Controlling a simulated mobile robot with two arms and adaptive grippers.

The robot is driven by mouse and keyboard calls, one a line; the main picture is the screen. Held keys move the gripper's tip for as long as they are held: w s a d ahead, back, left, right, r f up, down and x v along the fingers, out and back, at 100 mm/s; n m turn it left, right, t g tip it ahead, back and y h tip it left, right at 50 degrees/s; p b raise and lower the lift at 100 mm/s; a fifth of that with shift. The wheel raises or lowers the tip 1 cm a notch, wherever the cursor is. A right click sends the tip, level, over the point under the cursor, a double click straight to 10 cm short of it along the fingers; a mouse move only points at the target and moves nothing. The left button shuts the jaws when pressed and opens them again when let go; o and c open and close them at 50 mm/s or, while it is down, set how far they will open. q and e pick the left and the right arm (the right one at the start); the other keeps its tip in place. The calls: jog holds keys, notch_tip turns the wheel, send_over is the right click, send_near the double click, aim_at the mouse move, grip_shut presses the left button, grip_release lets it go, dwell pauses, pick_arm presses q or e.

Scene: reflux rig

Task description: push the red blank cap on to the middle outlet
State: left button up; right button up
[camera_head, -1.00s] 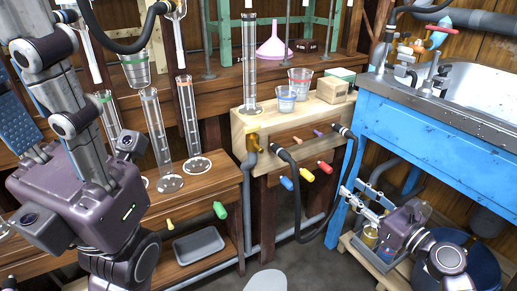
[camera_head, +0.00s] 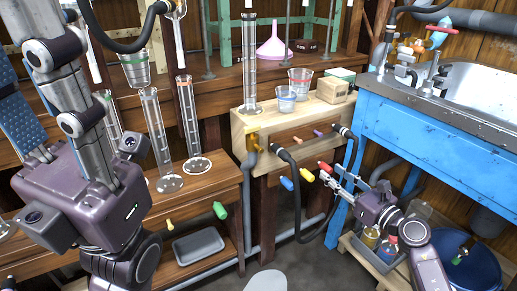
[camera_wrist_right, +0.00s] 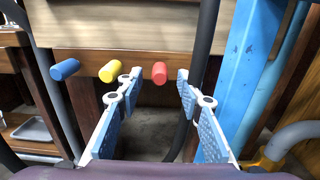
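The red cap (camera_head: 325,168) sits at the right end of a row of coloured caps below the wooden outlet block. In the right wrist view the red cap (camera_wrist_right: 160,74) shows between the fingertips, beyond them, with gaps on both sides. My right gripper (camera_head: 337,180) is open and close to it; its spread fingers (camera_wrist_right: 157,85) hold nothing. On the block's front, a tan stub (camera_head: 297,140) and a purple stub (camera_head: 318,133) stick out between hose fittings; I cannot tell which is the middle outlet. My left gripper (camera_head: 18,115) is partly cut off at the left edge.
A blue cap (camera_head: 286,183) and a yellow cap (camera_head: 307,175) sit left of the red one. A black hose (camera_head: 313,232) loops below the block, near my right finger. The blue sink stand (camera_head: 420,135) is close on the right.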

jog(key=shift+w+a, duration=0.3)
jog(key=shift+w, duration=0.2)
dwell(0.4)
dwell(0.5)
grip_shut()
jog(key=shift+s, duration=0.1)
jog(key=shift+v, duration=3)
